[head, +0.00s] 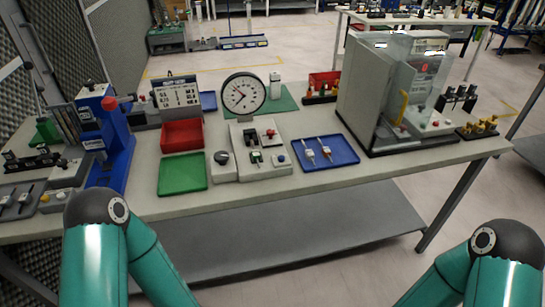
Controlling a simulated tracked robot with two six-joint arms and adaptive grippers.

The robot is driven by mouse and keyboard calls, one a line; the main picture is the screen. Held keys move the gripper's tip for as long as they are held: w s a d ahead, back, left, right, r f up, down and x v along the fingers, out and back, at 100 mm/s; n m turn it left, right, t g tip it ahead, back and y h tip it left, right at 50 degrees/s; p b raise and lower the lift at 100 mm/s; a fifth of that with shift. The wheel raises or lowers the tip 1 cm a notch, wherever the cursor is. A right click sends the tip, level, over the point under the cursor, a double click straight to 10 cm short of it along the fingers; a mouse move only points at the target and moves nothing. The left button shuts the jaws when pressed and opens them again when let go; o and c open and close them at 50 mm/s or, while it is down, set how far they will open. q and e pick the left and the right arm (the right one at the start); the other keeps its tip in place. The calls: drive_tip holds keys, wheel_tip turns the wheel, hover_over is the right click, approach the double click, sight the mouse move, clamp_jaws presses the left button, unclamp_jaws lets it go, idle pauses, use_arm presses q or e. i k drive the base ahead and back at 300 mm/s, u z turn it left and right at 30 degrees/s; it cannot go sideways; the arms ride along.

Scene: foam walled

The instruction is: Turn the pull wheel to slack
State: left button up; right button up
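A grey-white test fixture (262,170) stands at the middle of the bench, with a large round dial gauge (243,94) at its back. A round dark-topped knob (222,158) sits at the fixture's left front. I cannot tell for sure whether this knob is the pull wheel, nor read its setting. Neither gripper is in view.
Left of the fixture are a red bin (182,134), a green tray (182,173) and a blue press (107,140) with a red-knobbed lever. On the right are a blue tray (345,160) with two small tools and a clear-guarded machine (395,95). The bench's front edge is clear.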

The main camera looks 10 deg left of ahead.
sight(220, 157)
drive_tip(key=z, duration=0.6)
drive_tip(key=k, duration=0.75)
drive_tip(key=u, duration=1.2)
drive_tip(key=i, duration=1)
